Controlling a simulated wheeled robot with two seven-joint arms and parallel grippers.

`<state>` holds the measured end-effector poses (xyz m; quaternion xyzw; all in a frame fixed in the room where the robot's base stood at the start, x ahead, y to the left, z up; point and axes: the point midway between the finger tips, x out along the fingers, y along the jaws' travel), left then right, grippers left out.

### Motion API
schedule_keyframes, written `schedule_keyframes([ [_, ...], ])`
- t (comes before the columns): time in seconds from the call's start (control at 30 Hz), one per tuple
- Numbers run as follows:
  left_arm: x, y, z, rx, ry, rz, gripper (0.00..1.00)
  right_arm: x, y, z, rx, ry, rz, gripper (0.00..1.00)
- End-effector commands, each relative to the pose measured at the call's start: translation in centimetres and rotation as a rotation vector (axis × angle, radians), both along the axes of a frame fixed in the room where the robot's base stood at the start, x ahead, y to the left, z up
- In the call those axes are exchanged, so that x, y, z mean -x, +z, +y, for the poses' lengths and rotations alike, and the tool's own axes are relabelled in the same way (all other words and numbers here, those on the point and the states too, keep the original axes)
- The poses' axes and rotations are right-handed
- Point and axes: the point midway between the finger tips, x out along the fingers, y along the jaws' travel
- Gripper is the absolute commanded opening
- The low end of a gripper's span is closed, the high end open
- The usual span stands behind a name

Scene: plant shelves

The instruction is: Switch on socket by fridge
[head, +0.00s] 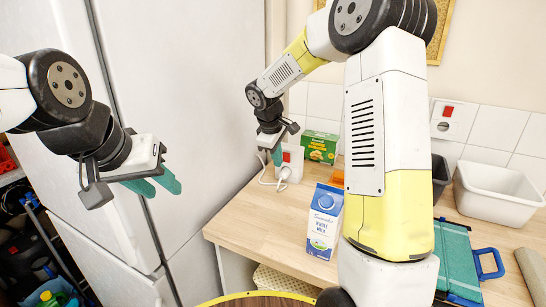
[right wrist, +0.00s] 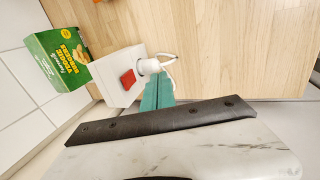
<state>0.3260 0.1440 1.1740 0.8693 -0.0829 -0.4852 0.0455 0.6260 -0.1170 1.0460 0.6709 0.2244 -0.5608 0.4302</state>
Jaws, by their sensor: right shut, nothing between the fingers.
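The white socket (head: 296,157) by the fridge has a red switch (head: 286,156) and a white plug (head: 284,173) with a cable in it. In the right wrist view the socket (right wrist: 112,70), its red switch (right wrist: 128,79) and the plug (right wrist: 149,67) show clearly. My right gripper (head: 277,156) is shut and empty, right beside the socket. Its teal fingertips (right wrist: 158,92) are near the switch and just by the plug; I cannot tell if they touch. My left gripper (head: 154,183) is open and empty in front of the fridge (head: 190,90).
A green box (head: 319,147) stands behind the socket. A milk carton (head: 325,222) stands on the wooden counter (head: 260,215). Another socket with a red switch (head: 447,112) is on the wall at right. A white bin (head: 495,190) and a teal case (head: 455,258) are at right.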

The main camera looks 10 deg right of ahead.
Motion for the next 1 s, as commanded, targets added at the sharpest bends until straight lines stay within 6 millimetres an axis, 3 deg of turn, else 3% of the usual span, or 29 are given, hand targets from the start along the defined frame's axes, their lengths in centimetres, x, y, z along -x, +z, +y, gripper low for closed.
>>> schedule_keyframes([
  [0.5, 0.0, 0.0, 0.0, 0.0, 0.0, 0.001, 0.36, 3.5, 6.7, 2.3, 0.0, -0.001, -0.001, 0.0],
  [1.0, 0.0, 0.0, 0.0, 0.0, 0.0, 0.001, 0.36, 4.0, 7.5, 2.6, -0.001, -0.003, 0.0, 0.0],
])
